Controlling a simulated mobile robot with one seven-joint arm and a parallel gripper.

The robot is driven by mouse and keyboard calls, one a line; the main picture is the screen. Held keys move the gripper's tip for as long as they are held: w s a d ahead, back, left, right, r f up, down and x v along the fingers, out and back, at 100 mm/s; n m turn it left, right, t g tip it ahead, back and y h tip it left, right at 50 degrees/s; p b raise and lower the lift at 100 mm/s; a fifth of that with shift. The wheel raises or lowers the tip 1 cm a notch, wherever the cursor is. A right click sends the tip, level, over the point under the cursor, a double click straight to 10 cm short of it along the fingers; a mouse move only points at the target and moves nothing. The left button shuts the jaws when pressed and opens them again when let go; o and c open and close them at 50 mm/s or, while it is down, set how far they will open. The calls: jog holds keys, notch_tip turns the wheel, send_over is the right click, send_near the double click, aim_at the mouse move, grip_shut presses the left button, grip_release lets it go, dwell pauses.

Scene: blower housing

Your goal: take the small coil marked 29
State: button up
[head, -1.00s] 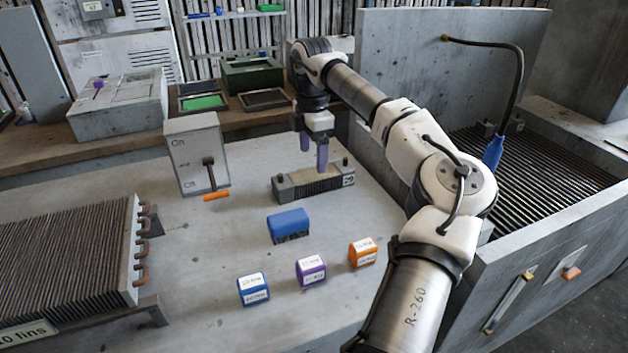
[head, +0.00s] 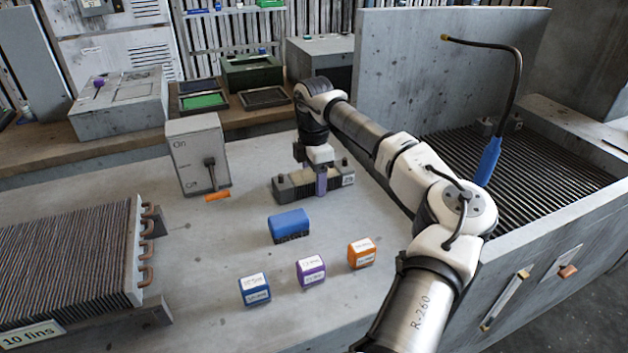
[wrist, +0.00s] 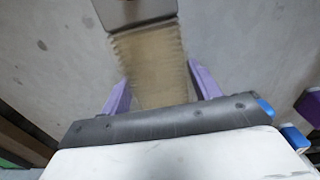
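The small coil (head: 337,181) is a dark finned block with end plates, lying on the grey bench top. In the wrist view, the coil's tan finned top (wrist: 152,68) runs between the two purple fingers of my gripper (wrist: 160,88). The fingers stand apart on either side of it. Whether they touch it is unclear.
A large finned coil (head: 75,265) marked 10 fins lies at left. An On/Off switch box (head: 195,150) stands behind. A blue brush (head: 289,224) and blue (head: 255,289), purple (head: 311,271) and orange (head: 361,253) labelled blocks lie in front. A walled basin (head: 520,165) is at right.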

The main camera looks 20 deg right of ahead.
jog(key=c, duration=1)
jog(key=shift+r, duration=0.15)
notch_tip(320, 180, up, 28)
jog(key=p, duration=0.1)
